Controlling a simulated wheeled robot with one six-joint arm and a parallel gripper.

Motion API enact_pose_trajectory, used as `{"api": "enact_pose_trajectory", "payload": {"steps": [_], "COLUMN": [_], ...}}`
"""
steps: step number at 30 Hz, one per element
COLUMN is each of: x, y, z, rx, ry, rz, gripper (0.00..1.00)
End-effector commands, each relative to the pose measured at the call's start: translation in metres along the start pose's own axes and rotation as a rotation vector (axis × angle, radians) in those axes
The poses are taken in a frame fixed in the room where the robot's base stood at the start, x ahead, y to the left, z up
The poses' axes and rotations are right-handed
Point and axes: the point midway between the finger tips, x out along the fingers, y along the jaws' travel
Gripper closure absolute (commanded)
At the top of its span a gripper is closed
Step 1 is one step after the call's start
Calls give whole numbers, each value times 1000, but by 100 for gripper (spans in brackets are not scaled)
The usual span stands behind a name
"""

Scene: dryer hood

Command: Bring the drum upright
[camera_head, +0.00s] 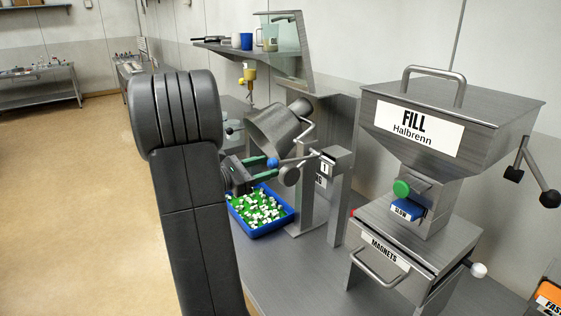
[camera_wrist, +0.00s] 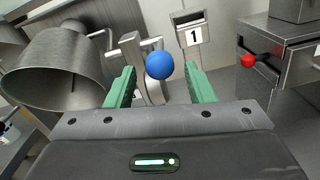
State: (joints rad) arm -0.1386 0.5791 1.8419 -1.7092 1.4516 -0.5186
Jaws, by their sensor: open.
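The drum (camera_head: 277,130) is a grey metal bucket shape hung on a stand, tilted with its mouth toward the lower left. In the wrist view the drum (camera_wrist: 62,75) is at the left with its wide opening facing down toward the camera. A blue ball knob (camera_head: 272,163) is beside the drum; in the wrist view the blue knob (camera_wrist: 160,65) appears between the two green fingers. My gripper (camera_head: 258,172) is open, its fingers on either side of the knob in the wrist view (camera_wrist: 161,82). I cannot tell whether either finger touches it.
A blue tray (camera_head: 238,222) of green and white pieces stands below the drum. A post with a "1" plate (camera_head: 327,165) stands right of the knob. The FILL hopper (camera_head: 425,95) stands further right, above a MAGNETS drawer (camera_head: 385,252). A red knob (camera_wrist: 248,61) shows in the wrist view.

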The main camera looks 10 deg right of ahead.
Motion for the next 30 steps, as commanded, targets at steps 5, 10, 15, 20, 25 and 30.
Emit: {"api": "enact_pose_trajectory", "payload": {"steps": [5,10,15,20,25,30], "x": [31,49,56,56,56,56], "y": [0,0,0,0,0,0], "z": [1,0,0,0,0,0], "rx": [0,1,1,1,1,1], "ry": [0,1,1,1,1,1], "rz": [-3,-2,-1,0,0,0], "gripper": [51,51,51,51,65,98]}}
